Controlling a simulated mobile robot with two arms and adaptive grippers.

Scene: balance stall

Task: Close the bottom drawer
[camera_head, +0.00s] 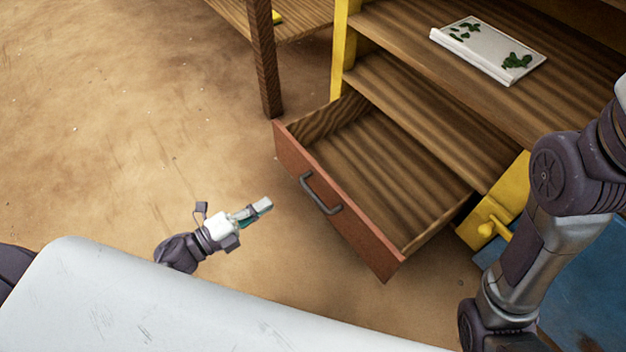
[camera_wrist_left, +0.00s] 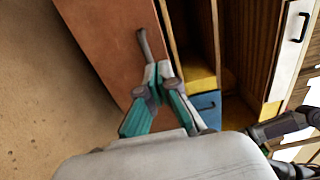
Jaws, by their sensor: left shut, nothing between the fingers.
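The bottom drawer (camera_head: 385,180) is pulled out of the wooden shelf unit in the head view and looks empty. Its reddish-brown front (camera_head: 355,230) carries a dark curved handle (camera_head: 320,193). My left gripper (camera_head: 264,205) is shut and empty, to the left of the drawer front and pointing toward it. In the left wrist view the shut fingertips (camera_wrist_left: 163,72) appear just below the handle (camera_wrist_left: 147,45), over the drawer front (camera_wrist_left: 105,40). Whether they touch the front I cannot tell. My right arm comes down at the right of the head view; its gripper is out of the picture.
A white slab with green marks (camera_head: 488,50) lies on the shelf above the drawer. A yellow bracket (camera_head: 495,215) and a blue surface (camera_head: 575,290) are right of the drawer. A wooden table leg (camera_head: 264,60) stands behind it. The brown floor at left is clear.

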